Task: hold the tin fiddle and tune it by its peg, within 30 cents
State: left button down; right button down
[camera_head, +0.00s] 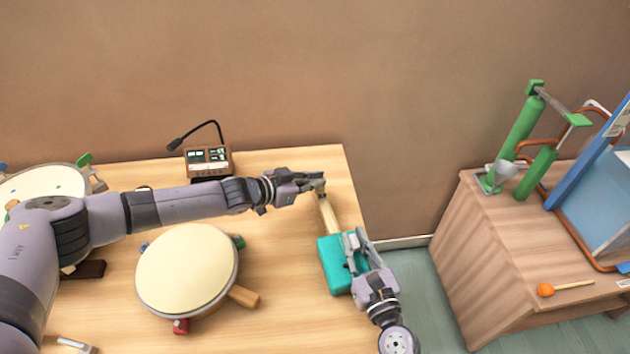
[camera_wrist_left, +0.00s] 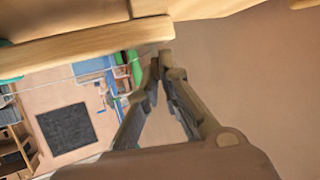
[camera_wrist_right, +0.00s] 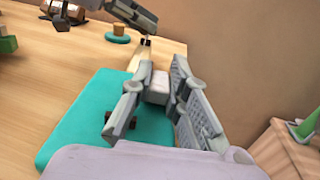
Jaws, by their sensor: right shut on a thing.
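The tin fiddle (camera_head: 335,275) has a teal box body and a pale wooden neck (camera_head: 329,215); it lies at the right side of the table, neck pointing to the back. My right gripper (camera_head: 356,248) is shut on the fiddle's body, which also shows in the right wrist view (camera_wrist_right: 85,120). My left gripper (camera_head: 318,183) is at the far end of the neck, where the peg is hidden or too small to make out. In the left wrist view its fingertips (camera_wrist_left: 164,65) come close together; whether they hold anything is unclear.
A tuner box (camera_head: 208,162) with a lit display and gooseneck microphone stands at the back of the table. A round drum (camera_head: 188,268) lies left of the fiddle, another (camera_head: 40,185) farther left. A gap separates the table from a wooden cabinet (camera_head: 480,250) at right.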

pick_arm(q)
jog(key=shift+s+d+m+g+h, duration=0.2)
jog(key=shift+d+m+g+h, duration=0.1)
jog(key=shift+m+g, duration=0.1)
pick_arm(e)
jog(key=shift+w+r, duration=0.1)
pick_arm(q)
jog(key=shift+w+a+m+g+h, duration=0.25)
jog(key=shift+m+g+h, duration=0.15)
jog(key=shift+m+g, duration=0.2)
jog(key=shift+s+a+m+g, duration=0.1)
jog(key=shift+s+m+g, duration=0.05)
jog(key=shift+m+g, duration=0.3)
jog(key=c, duration=1.8)
grip_release()
jog(key=shift+a, duration=0.15)
jog(key=shift+w, duration=0.2)
